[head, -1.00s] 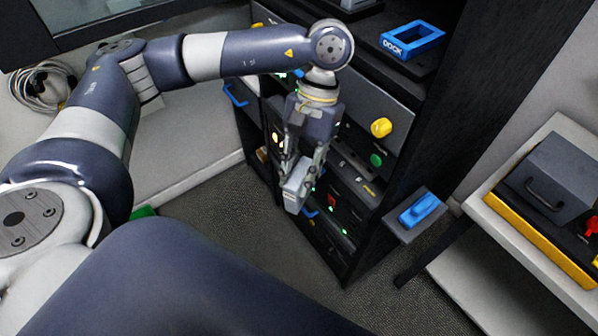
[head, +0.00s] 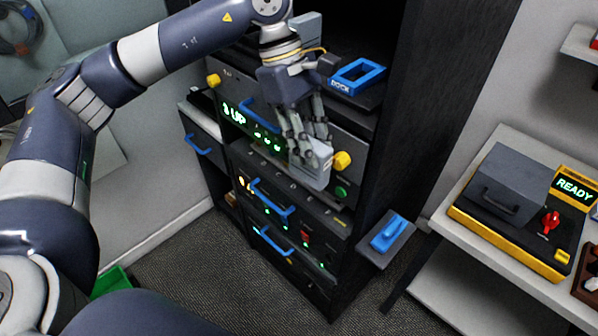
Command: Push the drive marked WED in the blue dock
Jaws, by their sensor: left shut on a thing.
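My left gripper (head: 308,142) is shut on a light grey, box-shaped drive (head: 314,170). It holds the drive in front of the rack, below and left of the blue dock. No marking can be read on the drive, so I cannot tell if it is the WED one. The blue dock (head: 341,87) is an open rectangular frame lettered DOCK. It sits on a dark shelf near the top right of the rack, and its opening looks empty. My right gripper is not in view.
The dark rack (head: 400,120) has blue handles, yellow knobs (head: 342,160) and a lit "3 UP" display (head: 233,113). A small side shelf (head: 372,250) holds a blue piece (head: 388,233). At right, a white table (head: 445,238) carries a grey-and-yellow machine (head: 505,185) showing READY.

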